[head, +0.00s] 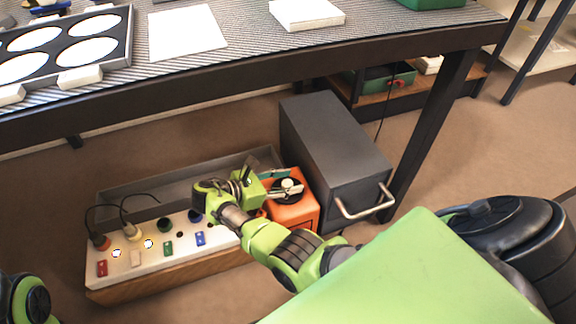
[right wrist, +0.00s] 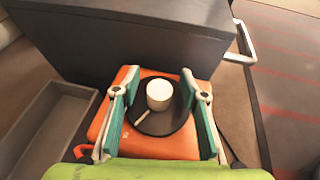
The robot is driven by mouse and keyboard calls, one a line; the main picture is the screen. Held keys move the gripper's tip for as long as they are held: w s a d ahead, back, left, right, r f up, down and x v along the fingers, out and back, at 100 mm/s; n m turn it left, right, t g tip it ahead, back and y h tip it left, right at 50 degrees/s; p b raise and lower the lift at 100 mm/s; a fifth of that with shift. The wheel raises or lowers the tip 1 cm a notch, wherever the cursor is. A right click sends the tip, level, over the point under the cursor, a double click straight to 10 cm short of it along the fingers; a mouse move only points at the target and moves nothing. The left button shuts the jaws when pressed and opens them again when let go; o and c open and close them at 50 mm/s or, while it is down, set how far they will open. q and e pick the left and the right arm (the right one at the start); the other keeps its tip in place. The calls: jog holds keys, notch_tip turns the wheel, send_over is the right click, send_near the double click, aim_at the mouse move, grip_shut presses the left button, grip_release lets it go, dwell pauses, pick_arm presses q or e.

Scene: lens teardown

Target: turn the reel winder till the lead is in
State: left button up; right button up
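The reel winder is an orange box (head: 293,211) on the floor under the table; it also shows in the right wrist view (right wrist: 150,77). On its top is a black disc (right wrist: 161,125) with a white round knob (right wrist: 159,93) and a small pale handle. My right gripper (head: 272,184) is over the box. In the right wrist view its two green-padded fingers (right wrist: 158,86) stand apart, one on each side of the disc and knob, with a gap to the knob. A dark strand, perhaps the lead, shows right of the box (right wrist: 232,152). My left gripper is out of view.
A dark grey cabinet (head: 335,140) with a metal handle stands right behind the winder. On the left are a white panel (head: 130,262) with plugs and coloured switches, and a grey tray (head: 150,187). The table edge (head: 230,85) runs above. Open floor lies right.

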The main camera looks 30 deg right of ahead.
aim_at(288, 183)
notch_tip(288, 183, up, 9)
jog(key=shift+f, duration=0.15)
dwell(0.7)
